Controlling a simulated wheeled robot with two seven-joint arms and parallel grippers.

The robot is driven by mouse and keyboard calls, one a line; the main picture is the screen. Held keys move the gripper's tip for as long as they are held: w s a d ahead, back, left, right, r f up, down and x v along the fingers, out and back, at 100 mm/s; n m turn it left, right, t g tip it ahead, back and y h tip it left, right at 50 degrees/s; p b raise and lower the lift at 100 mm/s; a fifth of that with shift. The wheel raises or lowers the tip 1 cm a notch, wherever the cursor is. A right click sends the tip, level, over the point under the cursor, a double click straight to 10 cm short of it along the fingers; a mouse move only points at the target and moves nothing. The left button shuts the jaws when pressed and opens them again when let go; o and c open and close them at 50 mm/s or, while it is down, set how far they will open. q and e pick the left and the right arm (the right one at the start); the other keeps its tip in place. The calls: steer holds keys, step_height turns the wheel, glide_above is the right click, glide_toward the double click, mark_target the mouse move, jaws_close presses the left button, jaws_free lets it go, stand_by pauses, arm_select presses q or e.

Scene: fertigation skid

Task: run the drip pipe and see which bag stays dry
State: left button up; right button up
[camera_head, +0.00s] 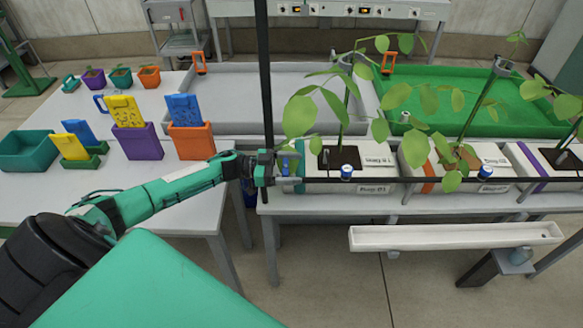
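Three white grow bags lie in a row on the bench at the right: one with a teal stripe (300,187), one with an orange stripe (432,160) and one with a purple stripe (535,158). Each has a leafy plant; their labels are too small to read surely. A thin black drip pipe (415,180) runs along their front, with blue-capped fittings (346,172) and (485,172). My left gripper (281,168) is at the left end of the first bag, by the black upright pipe (265,70). Its fingers are too small to judge. My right gripper is out of view.
A white gutter (455,236) hangs below the bags' front edge. Behind stand a grey tray (230,95) and a green tray (450,85). The left table (95,190) holds colored pots, yellow and blue cards and a teal bin (27,150).

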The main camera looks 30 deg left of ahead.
arm_select(q)
steer(key=shift+o, duration=0.3)
steer(key=b+v, duration=0.1)
steer(key=v, duration=0.3)
steer(key=b+v, duration=0.1)
steer(key=v, duration=0.4)
steer(key=shift+s+a+f+b, duration=0.1)
steer(key=shift+a+f+b, duration=0.1)
steer(key=shift+a+b, duration=0.15)
steer(key=v, duration=0.4)
steer(key=shift+r+b, duration=0.15)
steer(key=shift+b, duration=0.2)
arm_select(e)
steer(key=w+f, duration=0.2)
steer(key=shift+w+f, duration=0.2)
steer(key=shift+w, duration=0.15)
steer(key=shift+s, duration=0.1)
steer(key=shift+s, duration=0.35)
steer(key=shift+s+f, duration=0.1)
arm_select(q)
steer(key=shift+s+d, duration=0.1)
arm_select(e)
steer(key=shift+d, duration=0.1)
